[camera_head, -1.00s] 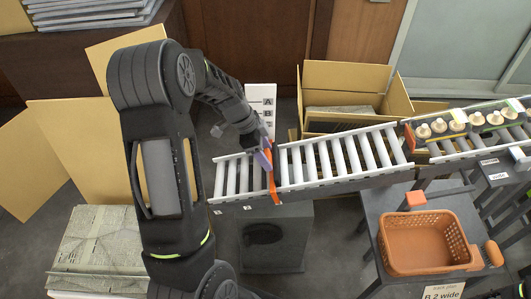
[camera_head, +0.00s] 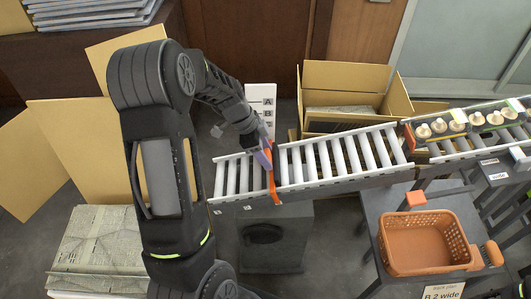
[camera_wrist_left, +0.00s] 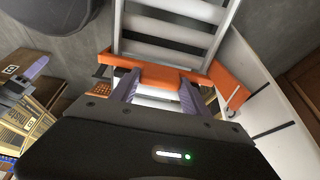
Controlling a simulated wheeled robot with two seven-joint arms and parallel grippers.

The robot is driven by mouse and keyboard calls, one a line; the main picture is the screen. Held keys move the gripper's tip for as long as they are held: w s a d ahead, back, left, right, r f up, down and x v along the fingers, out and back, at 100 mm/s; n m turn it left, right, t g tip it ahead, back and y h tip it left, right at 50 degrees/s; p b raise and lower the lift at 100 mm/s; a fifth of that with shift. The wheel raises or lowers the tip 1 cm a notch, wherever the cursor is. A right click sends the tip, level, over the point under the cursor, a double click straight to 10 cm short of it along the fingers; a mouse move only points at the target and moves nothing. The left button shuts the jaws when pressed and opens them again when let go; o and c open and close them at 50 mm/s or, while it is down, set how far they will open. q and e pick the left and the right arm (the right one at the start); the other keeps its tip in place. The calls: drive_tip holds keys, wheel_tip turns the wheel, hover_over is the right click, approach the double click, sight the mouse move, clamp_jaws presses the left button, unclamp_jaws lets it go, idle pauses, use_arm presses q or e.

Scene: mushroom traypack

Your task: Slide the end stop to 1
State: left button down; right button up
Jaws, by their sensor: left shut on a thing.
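The orange end stop (camera_head: 271,182) lies across the roller conveyor (camera_head: 343,182), toward its left end. A printed mark shows on the near rail to its left, too small to read surely. My left gripper (camera_head: 263,158) is at the far side of the conveyor, shut on the end stop. In the left wrist view, the purple fingers of my left gripper (camera_wrist_left: 157,92) sit on both sides of the orange block of the end stop (camera_wrist_left: 172,78). What looks like my right gripper, with one purple finger (camera_wrist_left: 38,68), shows small at the left of the wrist view.
A white board with letters (camera_head: 262,98) stands behind the conveyor. Several mushrooms (camera_head: 440,126) rest on the upper conveyor at right, behind a red-orange gate (camera_head: 409,137). An orange basket (camera_head: 428,217) sits on the grey stand. Cardboard boxes (camera_head: 345,76) stand behind. The rollers left of the end stop are empty.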

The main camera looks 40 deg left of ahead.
use_arm(q)
drive_tip(key=shift+a, duration=0.1)
drive_tip(key=s+a+f+b, duration=0.1)
drive_tip(key=a+b, duration=0.1)
drive_tip(key=s+a+f+b, duration=0.1)
drive_tip(key=s+a+b, duration=0.1)
drive_tip(key=b, duration=0.1)
drive_tip(key=s+a+f+b, duration=0.1)
drive_tip(key=s+a+b, duration=0.1)
drive_tip(key=shift+a+f, duration=0.2)
drive_tip(key=shift+a, duration=0.05)
drive_tip(key=s+a+f+b, duration=0.2)
drive_tip(key=s+a+b, duration=0.4)
drive_tip(key=a, duration=0.3)
drive_tip(key=shift+s+b, duration=0.35)
drive_tip(key=shift+s, duration=0.15)
drive_tip(key=shift+f, duration=0.1)
drive_tip(key=c, duration=0.8)
unclamp_jaws()
drive_tip(key=shift+s+a, duration=0.1)
drive_tip(key=shift+o, duration=1.4)
